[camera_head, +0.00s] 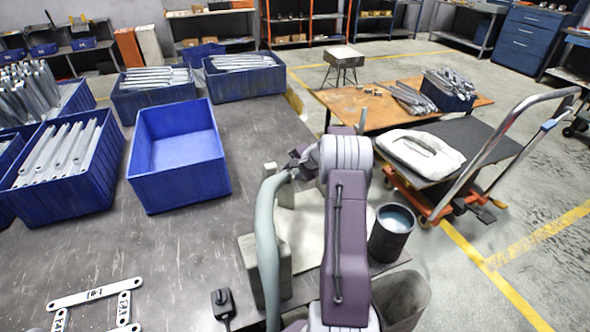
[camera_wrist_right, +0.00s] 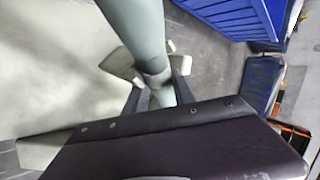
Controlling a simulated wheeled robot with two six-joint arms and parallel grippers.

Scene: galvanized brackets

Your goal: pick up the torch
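A grey-green curved tube (camera_head: 266,240), which looks like the torch, rises from the bottom edge in the head view and bends right towards my right gripper (camera_head: 300,164). In the right wrist view the tube (camera_wrist_right: 140,38) comes down from the top to a grey collar, with the dark fingers of my right gripper (camera_wrist_right: 160,92) close on either side. The tube partly hides the fingertips, so I cannot tell whether they press on it. A pale block-like stand (camera_head: 283,252) is behind the tube. My left gripper is not in view.
An empty blue bin (camera_head: 180,185) stands left of the tube, among blue bins of metal brackets (camera_head: 60,150). Flat brackets (camera_head: 95,295) and a black box (camera_head: 222,300) lie on the grey table (camera_head: 165,255). A dark cup (camera_head: 392,236) is right of my arm.

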